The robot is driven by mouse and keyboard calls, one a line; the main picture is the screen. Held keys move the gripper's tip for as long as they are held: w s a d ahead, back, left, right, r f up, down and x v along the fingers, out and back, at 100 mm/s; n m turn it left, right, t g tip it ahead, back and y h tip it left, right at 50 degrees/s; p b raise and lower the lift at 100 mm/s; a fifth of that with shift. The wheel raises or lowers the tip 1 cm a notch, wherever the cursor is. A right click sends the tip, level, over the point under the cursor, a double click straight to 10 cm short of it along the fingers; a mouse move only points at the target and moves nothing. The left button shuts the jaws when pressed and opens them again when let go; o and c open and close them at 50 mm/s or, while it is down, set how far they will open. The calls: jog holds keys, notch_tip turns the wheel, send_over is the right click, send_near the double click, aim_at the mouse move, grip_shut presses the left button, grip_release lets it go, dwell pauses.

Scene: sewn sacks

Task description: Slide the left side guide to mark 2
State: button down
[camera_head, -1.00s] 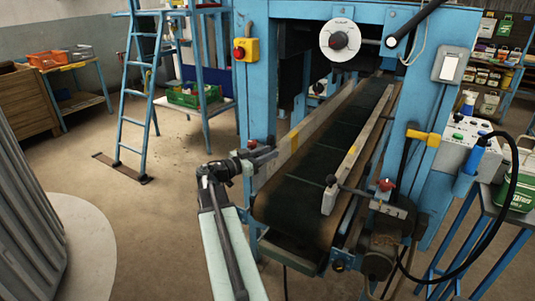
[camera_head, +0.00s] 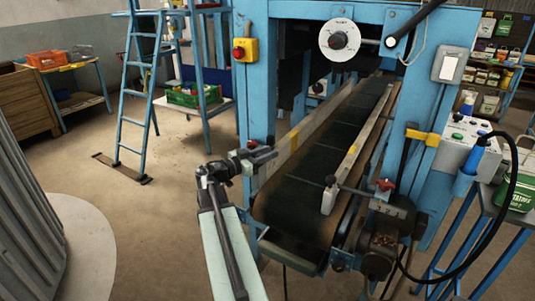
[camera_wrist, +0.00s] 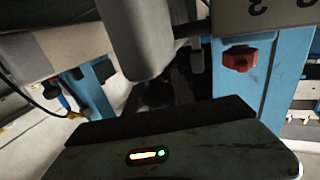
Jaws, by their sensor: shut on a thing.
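The left side guide (camera_head: 305,130) is a pale long rail with a yellow patch along the left edge of the dark conveyor belt (camera_head: 325,155). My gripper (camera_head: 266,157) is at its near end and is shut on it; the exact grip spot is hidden. In the wrist view a grey finger (camera_wrist: 140,35) is close to a thin rod (camera_wrist: 190,28). A pale scale plate (camera_wrist: 260,14) shows a 3; mark 2 cannot be clearly read. A red knob (camera_wrist: 240,58) sits below the plate, and it also shows in the head view (camera_head: 252,144).
The right side guide (camera_head: 357,148) stands along the belt's other edge, with a rod and red knob (camera_head: 386,184). The blue machine frame (camera_head: 257,80) rises close beyond my gripper. Open floor lies to the left, before a blue ladder (camera_head: 135,90).

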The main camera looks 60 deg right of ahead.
dwell(0.3)
jog(key=s, duration=0.3)
jog(key=c, duration=1.1)
grip_release()
jog(key=shift+o, duration=0.2)
jog(key=shift+a, duration=0.1)
jog(key=v, duration=0.7)
jog(key=shift+a, duration=0.35)
jog(key=shift+w, duration=0.15)
